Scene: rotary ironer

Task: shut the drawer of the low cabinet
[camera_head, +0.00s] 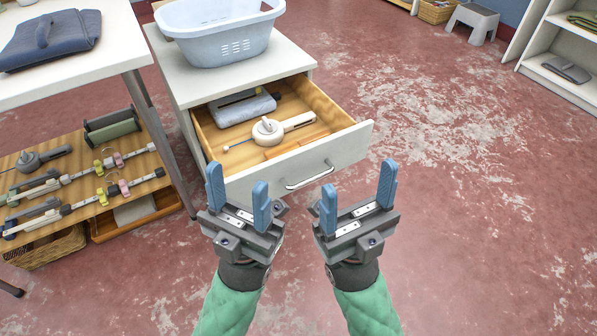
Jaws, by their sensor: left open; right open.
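The low white cabinet (180,86) stands at the upper middle in the head view. Its drawer (346,147) is pulled well out toward me, showing a wooden inside. A curved metal handle (307,178) is on the drawer's white front. My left gripper (238,197) is open and empty, in front of the drawer's left part. My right gripper (358,198) is open and empty, just right of the handle. I cannot tell if either touches the drawer.
A pale blue basket (220,38) sits on the cabinet top. A white table (95,62) with folded dark cloth (52,40) is at left, above a wooden shelf (75,197) of tools. A stool (474,22) and white shelves (560,75) stand far right. The floor at right is clear.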

